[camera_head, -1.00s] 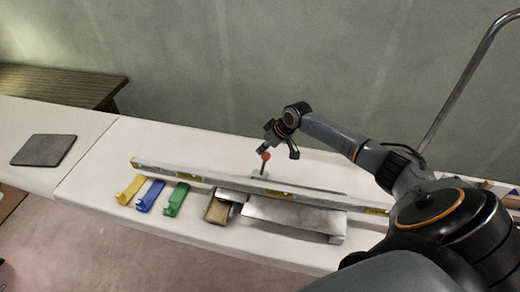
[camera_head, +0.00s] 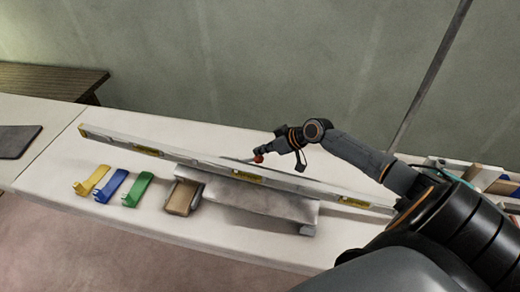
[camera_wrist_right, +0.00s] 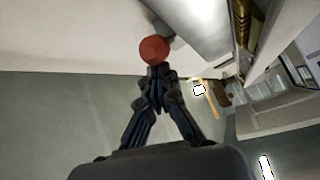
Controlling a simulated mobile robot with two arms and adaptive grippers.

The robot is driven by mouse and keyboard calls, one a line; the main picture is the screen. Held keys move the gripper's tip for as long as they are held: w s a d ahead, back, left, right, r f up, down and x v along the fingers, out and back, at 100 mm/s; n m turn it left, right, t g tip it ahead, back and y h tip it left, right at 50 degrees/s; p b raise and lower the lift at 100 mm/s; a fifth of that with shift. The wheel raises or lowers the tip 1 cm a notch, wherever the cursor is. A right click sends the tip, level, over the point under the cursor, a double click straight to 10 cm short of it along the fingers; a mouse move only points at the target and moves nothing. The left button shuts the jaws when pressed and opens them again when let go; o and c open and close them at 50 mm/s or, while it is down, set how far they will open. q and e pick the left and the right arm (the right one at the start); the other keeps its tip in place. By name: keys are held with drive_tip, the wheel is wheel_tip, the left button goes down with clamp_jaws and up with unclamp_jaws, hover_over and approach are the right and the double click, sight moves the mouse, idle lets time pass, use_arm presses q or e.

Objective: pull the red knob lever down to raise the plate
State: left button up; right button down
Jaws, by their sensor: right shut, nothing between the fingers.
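The red knob (camera_head: 258,158) is on a thin lever, low beside the long spirit level (camera_head: 190,158), and the lever looks strongly tilted. In the right wrist view the round red knob (camera_wrist_right: 154,50) is right at the fingertips. My right gripper (camera_head: 265,154) is shut with nothing between its fingers; its tips (camera_wrist_right: 160,70) touch or nearly touch the knob. The grey metal plate (camera_head: 262,200) is on the bench in front of the level. My left gripper is out of view.
Yellow (camera_head: 92,180), blue (camera_head: 111,186) and green (camera_head: 137,189) pieces lie left of a small brown tray (camera_head: 181,198) on the white bench (camera_head: 60,200). A dark flat pad (camera_head: 15,141) is at far left. A wall stands behind the bench.

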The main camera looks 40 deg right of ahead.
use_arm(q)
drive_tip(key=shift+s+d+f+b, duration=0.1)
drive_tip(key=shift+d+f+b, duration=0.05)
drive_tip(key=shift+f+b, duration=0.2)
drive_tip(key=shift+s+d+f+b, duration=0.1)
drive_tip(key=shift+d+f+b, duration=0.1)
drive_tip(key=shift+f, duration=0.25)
use_arm(e)
drive_tip(key=shift+s+d+f, duration=0.2)
drive_tip(key=shift+f, duration=0.25)
drive_tip(key=shift+s+d+f, duration=0.15)
drive_tip(key=shift+f, duration=0.25)
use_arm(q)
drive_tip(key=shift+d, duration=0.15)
